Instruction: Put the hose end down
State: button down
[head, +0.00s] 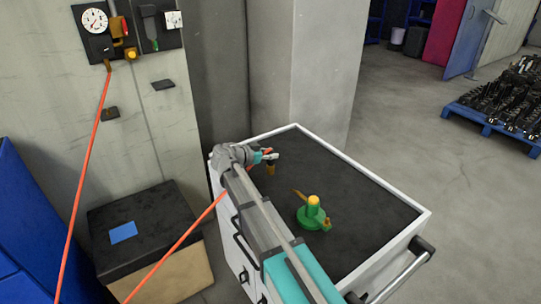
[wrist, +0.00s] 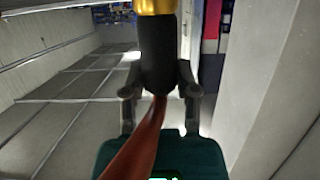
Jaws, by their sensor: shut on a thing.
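My gripper (head: 268,157) is over the back left part of the cart's black top (head: 365,190). In the wrist view its two fingers (wrist: 159,92) are shut on the hose end (wrist: 158,60), a black sleeve with a gold tip. In the head view the gold tip (head: 270,170) points down below the gripper; whether it touches the top I cannot tell. The orange-red hose (head: 180,240) runs up from the lower left, and my arm hides part of it. It also fills the lower middle of the wrist view (wrist: 140,145).
A green screw jack (head: 312,215) with a yellow top stands on the cart, right of my arm. The cart has a white rim and a front handle (head: 405,270). A wall panel with a gauge (head: 95,22) carries the hose's other end. The cart's right side is clear.

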jog(key=shift+f, duration=0.1)
jog(key=c, duration=0.8)
grip_release()
jog(key=o, duration=0.4)
jog(key=shift+o, duration=0.2)
jog(key=shift+r, duration=0.2)
jog(key=p+v, duration=0.3)
jog(key=v, duration=0.9)
